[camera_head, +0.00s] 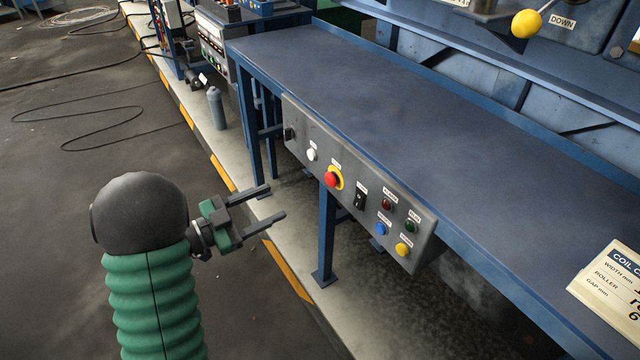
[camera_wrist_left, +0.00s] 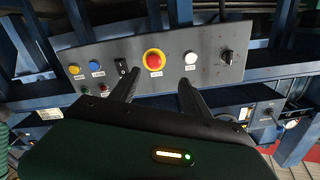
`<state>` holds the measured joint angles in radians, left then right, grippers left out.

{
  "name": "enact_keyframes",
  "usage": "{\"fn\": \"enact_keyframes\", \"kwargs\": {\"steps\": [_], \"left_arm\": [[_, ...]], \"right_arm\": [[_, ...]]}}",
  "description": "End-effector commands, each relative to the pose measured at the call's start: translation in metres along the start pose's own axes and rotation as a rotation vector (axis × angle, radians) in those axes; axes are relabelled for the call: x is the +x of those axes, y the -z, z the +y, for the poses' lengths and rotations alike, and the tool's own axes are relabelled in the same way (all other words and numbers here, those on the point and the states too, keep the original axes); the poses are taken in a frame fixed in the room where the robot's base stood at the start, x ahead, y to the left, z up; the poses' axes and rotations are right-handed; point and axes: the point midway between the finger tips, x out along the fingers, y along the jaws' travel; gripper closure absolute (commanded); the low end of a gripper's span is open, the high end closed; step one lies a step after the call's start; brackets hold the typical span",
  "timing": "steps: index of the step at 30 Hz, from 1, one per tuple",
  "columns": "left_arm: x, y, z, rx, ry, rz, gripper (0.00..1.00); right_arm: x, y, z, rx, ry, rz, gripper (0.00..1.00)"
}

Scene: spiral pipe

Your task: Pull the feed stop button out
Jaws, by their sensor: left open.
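The red mushroom stop button (camera_head: 331,180) with a yellow collar sits on the grey control panel (camera_head: 300,129) on the front of the blue table. The same red button (camera_wrist_left: 155,60) shows in the left wrist view, beyond and between my fingertips. Its small label is too blurred to read. My left gripper (camera_head: 277,205) is open and empty, left of the panel and apart from it. In the wrist view its two dark fingers (camera_wrist_left: 157,80) point at the panel on either side of the button. My right gripper is not in view.
The panel also carries a white button (camera_head: 311,154), a black switch (camera_head: 360,198), a blue button (camera_head: 380,229), a yellow button (camera_head: 403,249) and a rotary knob (camera_head: 289,134). The blue table (camera_head: 400,110) extends above it. A table leg (camera_head: 327,235) stands below. Floor left of it is open.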

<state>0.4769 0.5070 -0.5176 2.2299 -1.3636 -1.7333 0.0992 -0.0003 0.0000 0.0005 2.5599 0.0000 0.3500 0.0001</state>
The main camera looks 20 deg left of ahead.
Motion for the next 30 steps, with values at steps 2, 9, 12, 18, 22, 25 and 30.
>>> {"fn": "enact_keyframes", "kwargs": {"steps": [2,9,12,18,22,25,30], "left_arm": [[0.024,0.005,0.003,0.003,-0.008,0.005,0.45],[0.085,0.0,0.0,-0.001,-0.004,0.007,0.45],[0.106,-0.001,-0.001,-0.002,-0.002,0.006,0.45],[0.131,0.0,-0.001,-0.001,0.0,0.005,0.45],[0.135,0.001,-0.001,0.0,0.001,0.004,0.45],[0.134,0.001,-0.001,0.0,0.001,0.004,0.45],[0.133,0.0,-0.002,-0.001,0.001,0.004,0.61]], "right_arm": [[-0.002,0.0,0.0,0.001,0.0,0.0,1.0],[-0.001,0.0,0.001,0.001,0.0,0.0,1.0],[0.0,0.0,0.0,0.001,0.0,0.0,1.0],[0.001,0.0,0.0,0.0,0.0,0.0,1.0],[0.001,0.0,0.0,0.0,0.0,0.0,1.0],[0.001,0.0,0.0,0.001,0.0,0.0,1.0],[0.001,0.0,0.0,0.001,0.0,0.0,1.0]]}}
